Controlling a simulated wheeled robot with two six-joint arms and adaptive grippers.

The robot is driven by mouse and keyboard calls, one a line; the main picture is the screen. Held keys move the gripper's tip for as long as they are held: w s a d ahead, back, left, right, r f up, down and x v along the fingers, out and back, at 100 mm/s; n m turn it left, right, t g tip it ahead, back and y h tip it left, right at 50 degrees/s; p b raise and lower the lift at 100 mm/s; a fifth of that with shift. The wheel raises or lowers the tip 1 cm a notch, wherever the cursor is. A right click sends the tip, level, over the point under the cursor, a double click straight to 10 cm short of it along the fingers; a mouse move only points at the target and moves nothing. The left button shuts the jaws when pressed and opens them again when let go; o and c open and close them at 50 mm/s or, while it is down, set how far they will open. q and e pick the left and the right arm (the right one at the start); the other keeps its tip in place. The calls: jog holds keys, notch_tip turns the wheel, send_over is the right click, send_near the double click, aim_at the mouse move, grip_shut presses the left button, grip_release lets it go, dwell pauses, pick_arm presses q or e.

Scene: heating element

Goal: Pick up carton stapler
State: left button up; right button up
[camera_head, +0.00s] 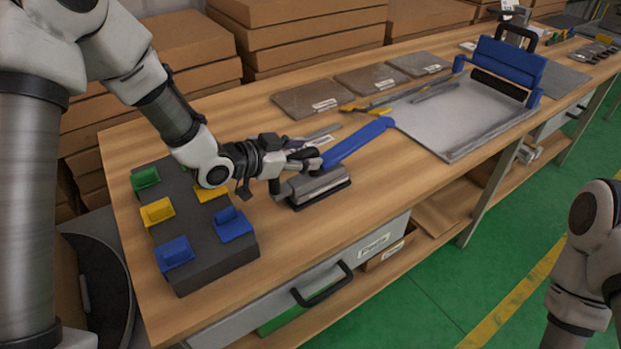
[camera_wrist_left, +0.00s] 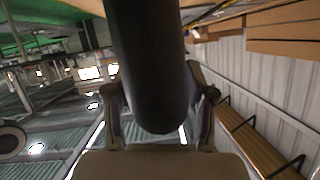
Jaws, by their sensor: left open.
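The carton stapler (camera_head: 318,188) stands near the front edge of the wooden workbench, with a grey metal body on a black base and a long blue arm (camera_head: 355,143) slanting up to the right. My left gripper (camera_head: 306,160) is open at the stapler's left end, just above its grey body. In the left wrist view, a dark rounded bar (camera_wrist_left: 147,65), apparently the stapler's black grip, lies between the two spread fingers of the left gripper (camera_wrist_left: 160,105). I cannot tell whether the fingers touch it. My right arm shows at the right edge; its gripper is out of view.
A dark block (camera_head: 205,258) with green, yellow and blue pieces stands left of the stapler. Cardboard stacks (camera_head: 290,38) line the back.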

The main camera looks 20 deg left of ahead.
pick_arm(q)
jog(key=shift+s+r, duration=0.1)
jog(key=shift+s, duration=0.05)
jog(key=shift+c, duration=1.1)
grip_shut()
jog(key=shift+a, duration=0.1)
jog(key=shift+r, duration=0.15)
